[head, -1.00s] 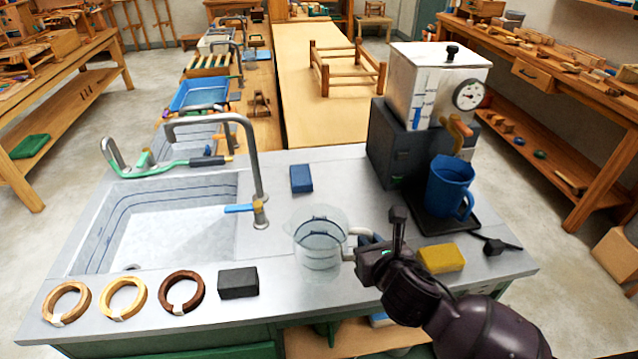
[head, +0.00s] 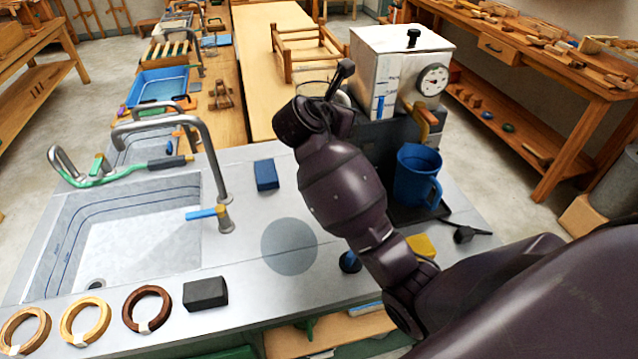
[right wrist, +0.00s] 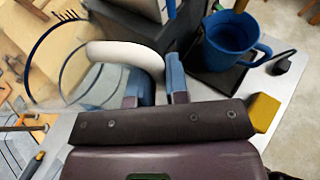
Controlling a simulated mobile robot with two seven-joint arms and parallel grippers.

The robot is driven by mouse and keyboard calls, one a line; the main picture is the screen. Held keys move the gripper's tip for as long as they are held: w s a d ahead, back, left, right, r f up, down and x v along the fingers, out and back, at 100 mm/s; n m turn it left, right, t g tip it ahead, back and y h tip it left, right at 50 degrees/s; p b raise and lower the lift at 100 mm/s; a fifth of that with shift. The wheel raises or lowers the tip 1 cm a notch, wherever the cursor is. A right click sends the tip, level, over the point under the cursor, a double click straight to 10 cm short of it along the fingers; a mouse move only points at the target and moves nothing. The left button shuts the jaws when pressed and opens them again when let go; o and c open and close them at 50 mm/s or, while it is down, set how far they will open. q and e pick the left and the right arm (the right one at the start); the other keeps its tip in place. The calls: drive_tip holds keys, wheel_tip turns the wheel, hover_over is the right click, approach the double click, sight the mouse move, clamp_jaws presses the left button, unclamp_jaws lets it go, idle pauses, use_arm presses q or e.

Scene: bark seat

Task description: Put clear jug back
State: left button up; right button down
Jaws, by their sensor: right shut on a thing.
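My right gripper (right wrist: 158,88) is shut on the pale handle of the clear jug (right wrist: 62,68), whose see-through body and dark rim line show at the left of the right wrist view. In the head view my right arm reaches up and away over the counter, and the wrist hides most of the jug; a bit of its rim (head: 318,88) shows behind the wrist. The jug is held up off the counter. A round grey patch (head: 289,247) lies on the bare counter. My left gripper is not in view.
The white box with a dial (head: 402,70) stands just right of the held jug, on a dark base. A blue jug (head: 417,176) stands in front of it. A sink (head: 130,235) with taps is at left. A blue block (head: 266,174) and black block (head: 205,293) lie on the counter.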

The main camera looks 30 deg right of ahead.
drive_tip(key=shift+g, duration=0.3)
drive_tip(key=shift+d+f+m, duration=0.1)
drive_tip(key=shift+f+m, duration=0.2)
drive_tip(key=shift+f+b, duration=1.3)
drive_tip(key=shift+f, duration=8.4)
drive_tip(key=c, duration=1.2)
unclamp_jaws()
drive_tip(key=shift+o, duration=0.5)
